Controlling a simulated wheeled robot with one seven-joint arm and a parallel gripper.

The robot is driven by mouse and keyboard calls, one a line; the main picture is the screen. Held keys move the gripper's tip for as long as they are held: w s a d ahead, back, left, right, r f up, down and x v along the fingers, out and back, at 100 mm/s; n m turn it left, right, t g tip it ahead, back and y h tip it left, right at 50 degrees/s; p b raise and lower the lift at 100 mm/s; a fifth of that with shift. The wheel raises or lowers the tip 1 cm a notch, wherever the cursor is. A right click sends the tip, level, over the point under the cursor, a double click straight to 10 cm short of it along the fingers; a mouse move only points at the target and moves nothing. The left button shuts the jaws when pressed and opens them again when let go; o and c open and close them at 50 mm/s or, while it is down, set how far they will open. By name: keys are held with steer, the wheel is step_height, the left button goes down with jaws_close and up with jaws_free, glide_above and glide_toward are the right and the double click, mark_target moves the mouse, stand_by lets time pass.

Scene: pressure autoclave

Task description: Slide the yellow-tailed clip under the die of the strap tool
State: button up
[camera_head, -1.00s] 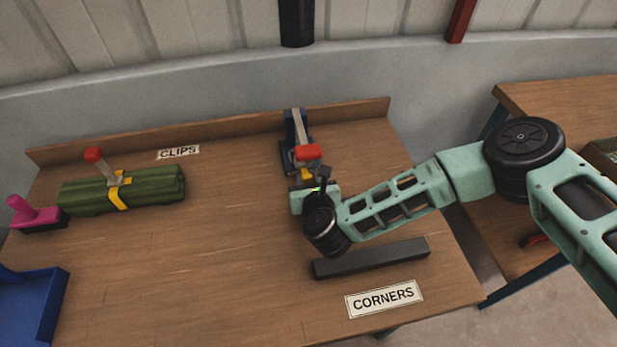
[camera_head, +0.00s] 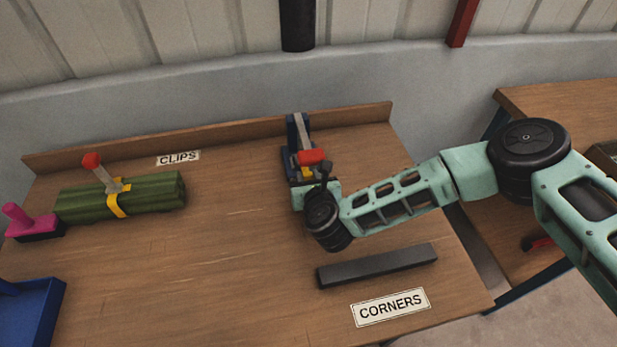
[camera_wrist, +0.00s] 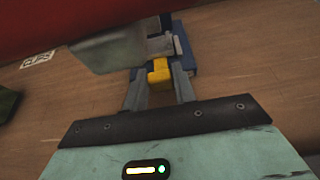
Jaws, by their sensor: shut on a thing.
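The strap tool (camera_head: 294,136) stands at the back of the bench, with a blue base, a grey lever and a red handle end (camera_head: 312,157). In the wrist view its red handle (camera_wrist: 60,25) and grey lever part (camera_wrist: 108,50) fill the upper left, close above my fingers. My gripper (camera_wrist: 160,84) is shut on the yellow-tailed clip, whose yellow tail (camera_wrist: 160,72) shows between the fingertips. The clip is at the front of the tool's blue base (camera_wrist: 185,55). The lever hides the die, so I cannot tell whether the clip is under it.
A green bundle (camera_head: 150,190) with a yellow strap and a red-ended lever lies at left, beside a pink-handled block (camera_head: 32,222). A dark bar (camera_head: 375,265) lies in front of my gripper, near the CORNERS label (camera_head: 391,307). A blue tray (camera_head: 30,310) is at front left. The middle bench is clear.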

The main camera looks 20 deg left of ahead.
steer(key=o, duration=1.1)
steer(key=shift+c, duration=0.2)
steer(key=b+v, duration=0.3)
steer(key=v, duration=1.4)
steer(key=shift+s, duration=0.15)
steer(key=shift+d+r, duration=0.15)
